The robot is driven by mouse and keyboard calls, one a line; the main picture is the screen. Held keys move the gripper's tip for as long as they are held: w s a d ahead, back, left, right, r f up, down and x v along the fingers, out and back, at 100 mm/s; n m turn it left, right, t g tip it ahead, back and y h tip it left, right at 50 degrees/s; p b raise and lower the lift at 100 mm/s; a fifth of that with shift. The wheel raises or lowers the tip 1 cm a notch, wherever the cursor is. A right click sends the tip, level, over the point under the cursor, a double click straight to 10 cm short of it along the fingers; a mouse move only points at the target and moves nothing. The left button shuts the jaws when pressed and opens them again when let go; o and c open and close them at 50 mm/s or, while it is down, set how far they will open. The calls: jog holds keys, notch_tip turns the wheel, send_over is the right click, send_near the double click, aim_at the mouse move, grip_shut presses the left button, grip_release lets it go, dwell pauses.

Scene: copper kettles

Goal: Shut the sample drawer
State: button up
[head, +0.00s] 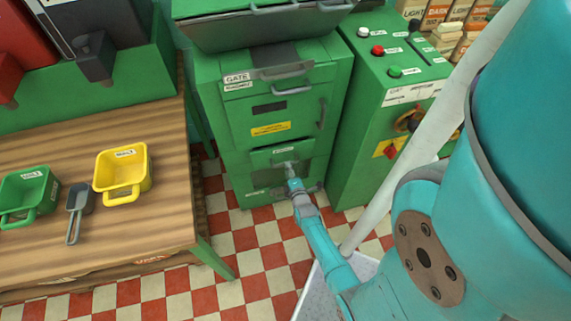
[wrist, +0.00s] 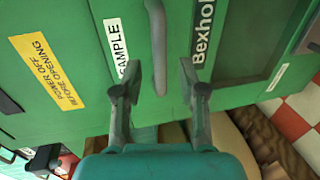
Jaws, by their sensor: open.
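The sample drawer (head: 262,158) is a green front low on the green machine, with a small white label and a grey handle. In the wrist view its SAMPLE label (wrist: 116,47) and grey bar handle (wrist: 157,50) are close ahead. My gripper (wrist: 162,92) is open, its two fingers spread to either side of the handle's line. The handle lies just beyond the fingertips, and nothing is held. In the head view my gripper (head: 290,170) is right at the drawer front. I cannot tell whether it touches, or how far the drawer stands out.
A yellow warning label (head: 270,129) is above the drawer. A green control cabinet (head: 365,130) stands close on the right. A wooden table (head: 150,205) with a yellow scoop tray (head: 122,172) stands on the left. The checkered floor (head: 255,262) in front is mostly clear.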

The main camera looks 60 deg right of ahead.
aim_at(274, 155)
jog(key=shift+x, duration=2.1)
grip_shut()
